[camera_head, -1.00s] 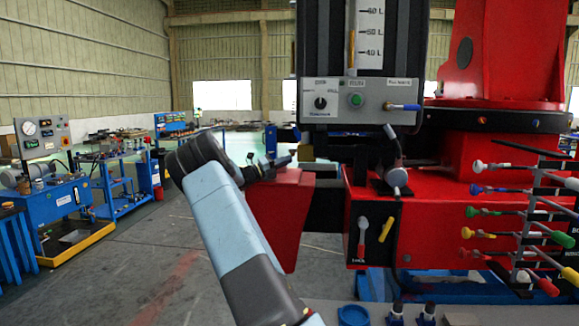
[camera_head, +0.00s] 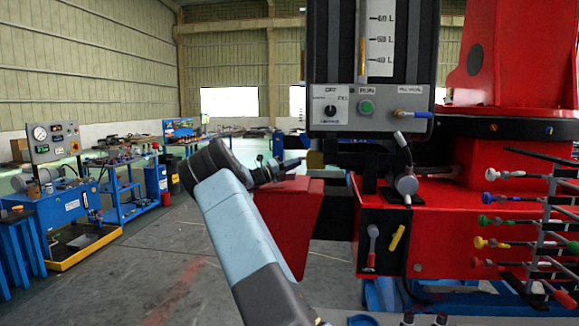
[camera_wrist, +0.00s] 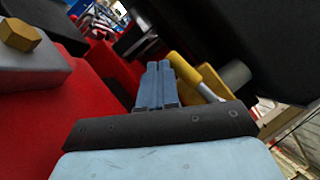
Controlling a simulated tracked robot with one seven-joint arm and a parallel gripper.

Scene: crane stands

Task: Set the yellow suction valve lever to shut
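A yellow part (camera_head: 315,159) sits at the left side of the red machine, just beyond my gripper (camera_head: 293,164). In the wrist view a yellow piece (camera_wrist: 184,72) with a pale rod beside it lies close to the right of my fingers (camera_wrist: 157,82). It looks like the lever, but its setting and contact with my fingers cannot be told. The two blue-grey fingers are side by side, with nothing visible between them.
A grey control box (camera_head: 368,108) with a green button and blue-tipped lever overhangs on the right. A red block (camera_head: 290,215) is below my gripper. A rack of coloured levers (camera_head: 530,225) stands far right. Open floor (camera_head: 160,260) lies to the left.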

